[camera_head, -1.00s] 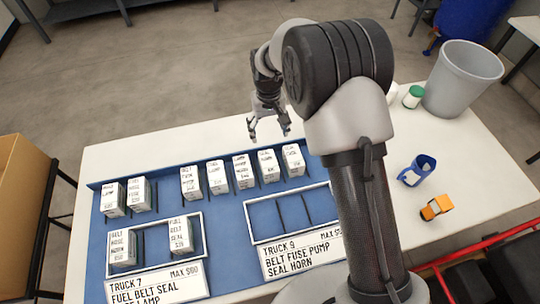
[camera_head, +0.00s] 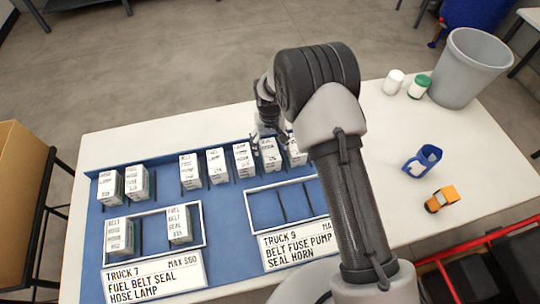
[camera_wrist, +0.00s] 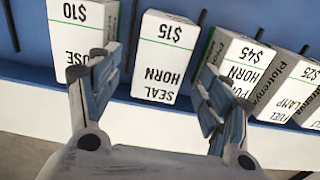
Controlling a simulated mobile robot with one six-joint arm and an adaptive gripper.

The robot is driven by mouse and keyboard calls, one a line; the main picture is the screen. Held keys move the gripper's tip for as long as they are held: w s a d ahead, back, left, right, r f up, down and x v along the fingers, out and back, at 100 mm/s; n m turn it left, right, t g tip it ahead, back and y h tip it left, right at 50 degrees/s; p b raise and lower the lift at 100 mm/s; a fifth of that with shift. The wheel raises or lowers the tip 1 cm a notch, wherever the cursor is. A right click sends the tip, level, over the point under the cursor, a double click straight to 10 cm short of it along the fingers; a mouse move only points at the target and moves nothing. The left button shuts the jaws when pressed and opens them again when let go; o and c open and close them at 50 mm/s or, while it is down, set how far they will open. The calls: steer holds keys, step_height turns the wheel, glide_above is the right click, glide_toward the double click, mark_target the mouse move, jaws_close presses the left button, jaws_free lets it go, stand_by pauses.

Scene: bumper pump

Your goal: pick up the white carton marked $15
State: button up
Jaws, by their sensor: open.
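The white carton marked $15, SEAL HORN (camera_wrist: 164,50), lies in the middle of the wrist view, its top label upside down there. In the head view it is the carton (camera_head: 270,156) in the back row just under my gripper (camera_head: 270,130). In the wrist view my gripper (camera_wrist: 157,76) is open, with one finger on each side of the carton and gaps showing. The left finger overlaps the $10 carton (camera_wrist: 82,25) and the right finger is near the $45 carton (camera_wrist: 238,62). I cannot tell how far down the fingers reach.
Further right in the wrist view is a $25 carton (camera_wrist: 292,88). The Truck 7 frame (camera_head: 203,222) holds two cartons; the Truck 9 frame (camera_head: 252,214) is empty. A blue holder (camera_head: 424,160), an orange toy truck (camera_head: 441,199) and a grey bin (camera_head: 470,68) stand at right.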

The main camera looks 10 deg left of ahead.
mark_target(270, 149)
steer(key=f+b, duration=0.1)
steer(key=f, duration=0.3)
steer(key=shift+s+f, duration=0.1)
steer(key=shift+s, duration=0.1)
steer(key=shift+d, duration=0.1)
steer(key=shift+c, duration=0.2)
steer(key=c, duration=1.3)
